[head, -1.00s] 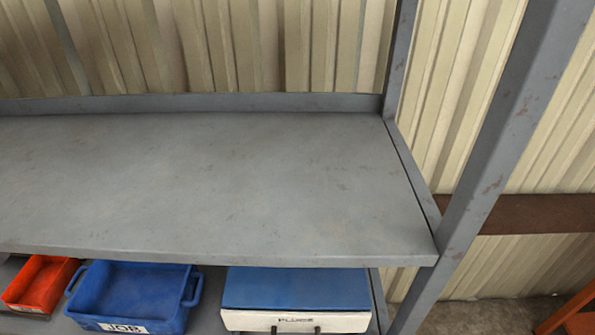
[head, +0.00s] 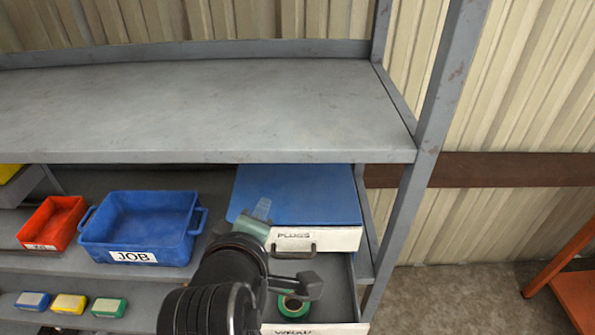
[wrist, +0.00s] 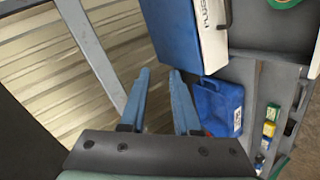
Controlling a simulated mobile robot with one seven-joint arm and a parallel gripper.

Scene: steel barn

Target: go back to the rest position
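My gripper (head: 262,210) shows at the end of my black arm in the head view, in front of the blue-topped PLUGS drawer unit (head: 300,195). In the wrist view, my gripper (wrist: 161,72) has its two blue-grey fingers apart, with nothing between them. The PLUGS unit also shows in the wrist view (wrist: 175,35), beyond the fingertips. My arm hides part of the unit's left side and of the drawer below.
The lower WRAP drawer (head: 345,285) is pulled out, with a green roll (head: 290,304) inside. A blue JOB bin (head: 140,225) and a red bin (head: 52,222) stand left. The upper shelf (head: 200,110) is bare. An orange frame (head: 560,275) stands right.

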